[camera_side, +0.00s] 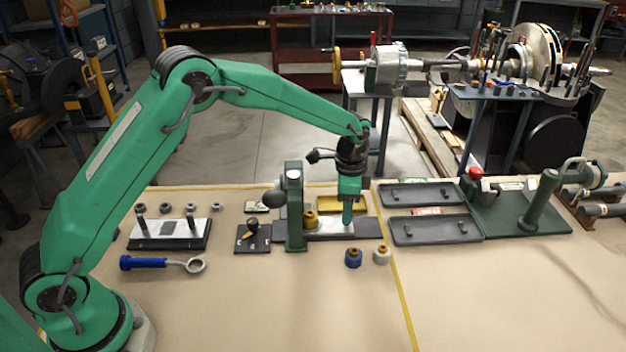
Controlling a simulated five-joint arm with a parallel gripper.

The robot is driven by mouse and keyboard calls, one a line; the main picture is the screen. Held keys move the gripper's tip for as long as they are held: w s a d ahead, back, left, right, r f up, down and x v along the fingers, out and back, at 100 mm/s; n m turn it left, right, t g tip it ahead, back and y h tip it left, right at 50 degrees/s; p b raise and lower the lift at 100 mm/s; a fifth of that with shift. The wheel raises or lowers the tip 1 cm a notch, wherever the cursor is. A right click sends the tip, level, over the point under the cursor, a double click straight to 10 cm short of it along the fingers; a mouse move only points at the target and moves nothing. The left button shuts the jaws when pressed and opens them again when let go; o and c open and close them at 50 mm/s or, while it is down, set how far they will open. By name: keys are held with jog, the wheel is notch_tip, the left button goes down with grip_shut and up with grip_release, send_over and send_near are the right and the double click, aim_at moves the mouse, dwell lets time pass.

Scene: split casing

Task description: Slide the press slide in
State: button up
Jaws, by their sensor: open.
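A small green press (294,205) stands upright near the middle of the bench, with a rounded grey part on its left side. A light metal slide plate (330,227) lies at its foot and extends to the right along a dark base (368,228). A brass piece (310,219) sits on the slide close to the press column. My gripper (347,214) points down over the right part of the slide, to the right of the press. It is open; its fingers overlap in this view, and I cannot tell whether they touch the slide.
Left are a fixture block with posts (168,234), a blue-handled ring tool (160,263) and a dark plate with a knob (253,239). Blue (353,258) and pale (381,254) caps stand in front. Dark trays (435,229) lie right. The front bench is clear.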

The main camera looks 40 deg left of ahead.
aim_at(330, 224)
jog(key=shift+f, duration=0.8)
grip_shut()
jog(key=shift+a, duration=0.1)
jog(key=shift+s+a, duration=1.35)
grip_release()
jog(key=shift+d+r, duration=0.1)
jog(key=shift+r, duration=0.05)
